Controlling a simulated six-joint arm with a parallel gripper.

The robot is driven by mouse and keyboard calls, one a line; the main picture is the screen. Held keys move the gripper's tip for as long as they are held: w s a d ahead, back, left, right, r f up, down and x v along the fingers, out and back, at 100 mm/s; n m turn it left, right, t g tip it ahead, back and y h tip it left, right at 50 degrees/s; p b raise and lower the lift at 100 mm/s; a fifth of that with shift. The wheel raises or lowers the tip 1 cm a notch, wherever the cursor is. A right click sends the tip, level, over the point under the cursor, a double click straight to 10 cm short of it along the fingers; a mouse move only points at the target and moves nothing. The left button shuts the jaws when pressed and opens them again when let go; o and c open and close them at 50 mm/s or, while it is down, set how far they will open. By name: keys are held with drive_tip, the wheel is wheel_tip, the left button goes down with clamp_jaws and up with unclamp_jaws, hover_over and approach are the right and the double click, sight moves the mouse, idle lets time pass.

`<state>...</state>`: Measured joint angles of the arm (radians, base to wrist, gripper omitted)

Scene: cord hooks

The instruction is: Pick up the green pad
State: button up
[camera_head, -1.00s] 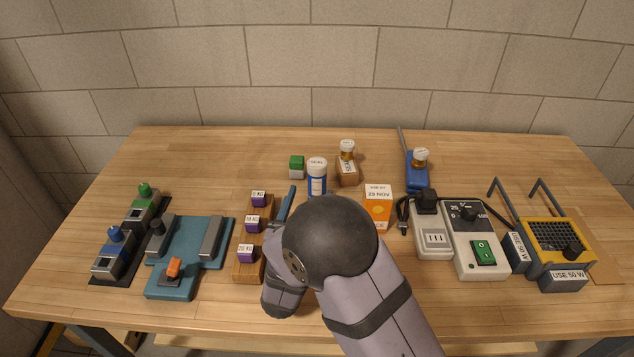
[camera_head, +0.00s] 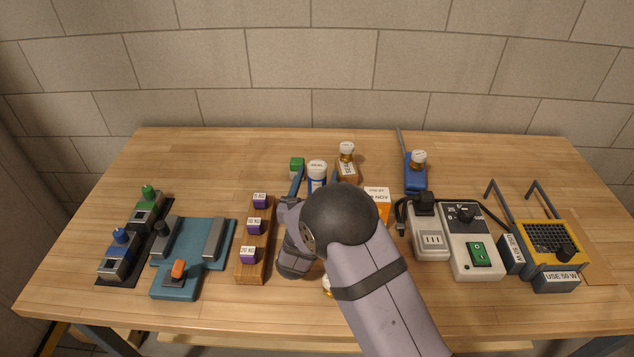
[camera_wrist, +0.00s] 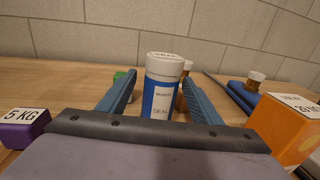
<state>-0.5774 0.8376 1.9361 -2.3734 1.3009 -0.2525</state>
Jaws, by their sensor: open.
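The green pad (camera_head: 297,162) is a small block with a green top, standing at the back middle of the table. In the wrist view only a sliver of the green pad (camera_wrist: 118,75) shows, mostly hidden behind the left finger. My gripper (camera_head: 315,176) is open, its blue fingers pointing toward the back. The left finger overlaps the pad's near side in the head view; I cannot tell whether they touch. In the wrist view, a blue-and-white bottle (camera_wrist: 161,98) appears between the fingers of my gripper (camera_wrist: 159,79), with nothing gripped.
An orange box (camera_head: 377,202) stands right of the gripper. A wooden rack with purple weights (camera_head: 254,238) lies left. A blue device (camera_head: 416,178) stands back right. The back left tabletop is clear.

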drive_tip(key=shift+w+d+p, duration=0.2)
drive_tip(key=shift+w+p, duration=0.1)
drive_tip(key=shift+w, duration=0.65)
drive_tip(key=shift+w+d+p, duration=0.15)
drive_tip(key=shift+w+p, duration=0.1)
drive_tip(key=shift+w, duration=0.65)
drive_tip(key=c, duration=1.3)
drive_tip(key=shift+r, duration=0.15)
drive_tip(key=shift+r+b, duration=1.1)
drive_tip(key=shift+r, duration=3.7)
